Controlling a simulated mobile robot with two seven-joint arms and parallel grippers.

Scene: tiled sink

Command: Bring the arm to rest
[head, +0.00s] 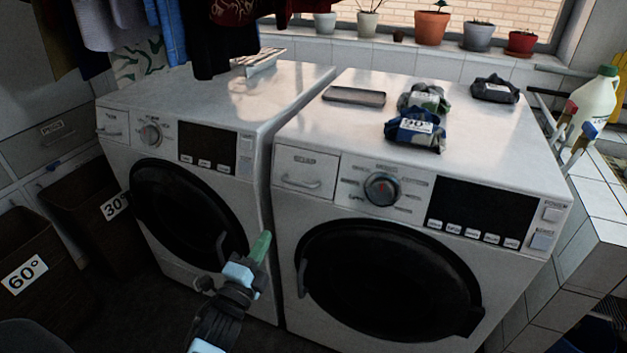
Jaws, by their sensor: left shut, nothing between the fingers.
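My left gripper (260,246) is in front of the gap between two white washing machines, low in the head view. Its green-tipped fingers are together and hold nothing. Its dark arm comes up from the bottom edge. My right gripper is not in view.
The left washer (225,95) and right washer (465,125) have closed round doors. Folded dark clothes (415,133) and a grey flat object (354,96) lie on the right washer. Brown baskets (40,265) stand at left. A white bottle (595,100) stands at right.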

